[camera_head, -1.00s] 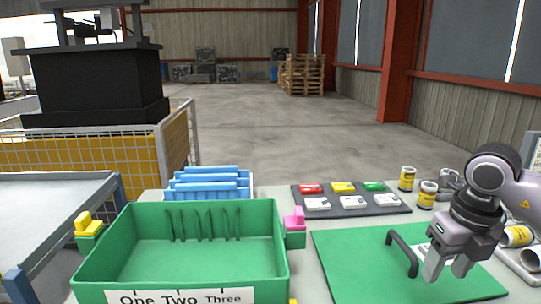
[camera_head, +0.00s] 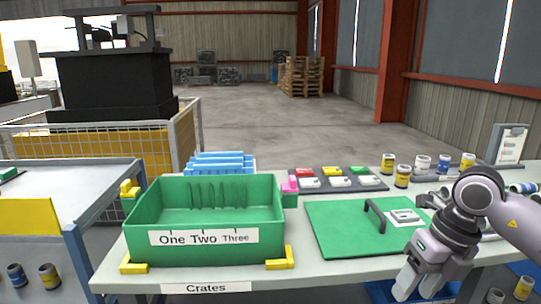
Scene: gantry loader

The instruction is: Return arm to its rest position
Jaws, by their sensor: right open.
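My right gripper (camera_head: 412,284) is at the lower right, pointing down over the front edge of the table (camera_head: 340,268). Its fingers are apart with nothing between them. My right arm (camera_head: 510,218) comes in from the right edge. My left gripper is not in the picture. A green mat (camera_head: 335,225) lies on the table left of the right gripper, with a dark handle (camera_head: 374,213) and a pale label plate (camera_head: 404,216) on it.
An empty green crate (camera_head: 262,210) labelled One Two Three stands between yellow corner stops (camera_head: 280,262). Blue racks (camera_head: 222,163) are behind it. A button panel (camera_head: 340,182) and several cans (camera_head: 402,176) stand at the back. A blue bin (camera_head: 375,291) sits below the table.

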